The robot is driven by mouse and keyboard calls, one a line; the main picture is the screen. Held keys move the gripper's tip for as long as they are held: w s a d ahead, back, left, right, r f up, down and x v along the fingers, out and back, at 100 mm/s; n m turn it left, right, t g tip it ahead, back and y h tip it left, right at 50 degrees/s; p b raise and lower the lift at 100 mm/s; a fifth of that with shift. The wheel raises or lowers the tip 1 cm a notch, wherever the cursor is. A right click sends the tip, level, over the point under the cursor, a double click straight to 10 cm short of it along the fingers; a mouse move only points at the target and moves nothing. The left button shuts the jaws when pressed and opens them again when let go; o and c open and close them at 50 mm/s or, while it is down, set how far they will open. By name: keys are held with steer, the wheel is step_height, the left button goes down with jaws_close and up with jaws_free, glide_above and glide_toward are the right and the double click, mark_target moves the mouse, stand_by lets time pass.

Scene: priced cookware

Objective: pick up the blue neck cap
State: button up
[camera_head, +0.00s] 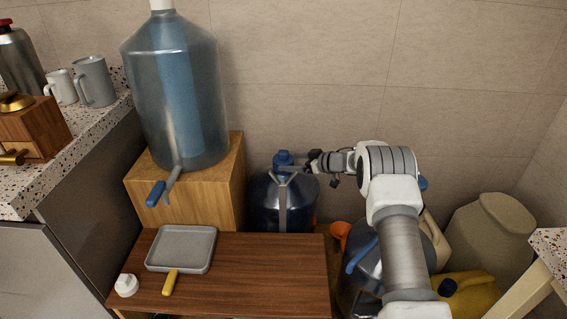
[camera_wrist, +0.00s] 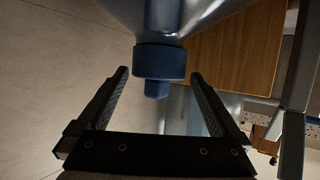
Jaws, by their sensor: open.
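The blue neck cap (camera_head: 283,159) sits on the neck of a dark blue water bottle (camera_head: 262,200) standing at the back, against the wall. In the wrist view the cap (camera_wrist: 158,61) has a wide ring and a narrower knob, and the bottle (camera_wrist: 157,16) is behind it. My gripper (camera_head: 304,164) comes in from the right, close to the cap. In the wrist view my gripper (camera_wrist: 159,76) is open, one finger on each side of the cap, with nothing held. I cannot tell how deep the cap is between the fingertips.
A big clear-blue bottle (camera_head: 200,95) with a tap stands on a wooden box (camera_head: 205,200) left of the cap. A wooden table (camera_head: 270,275) with a grey tray (camera_head: 182,248) is in front. Yellow and beige containers (camera_head: 490,235) crowd the right.

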mark_target(291, 161)
steer(key=x, duration=0.1)
steer(key=b+x, duration=0.1)
steer(key=shift+w+a+f, duration=0.1)
steer(key=shift+a+f, duration=0.1)
steer(key=shift+f, duration=0.2)
steer(key=shift+w+a+f, duration=0.15)
steer(key=shift+w+a, duration=0.25)
steer(key=shift+a, duration=0.1)
steer(key=c, duration=1.1)
steer(key=shift+o, duration=0.2)
steer(key=shift+r, duration=0.2)
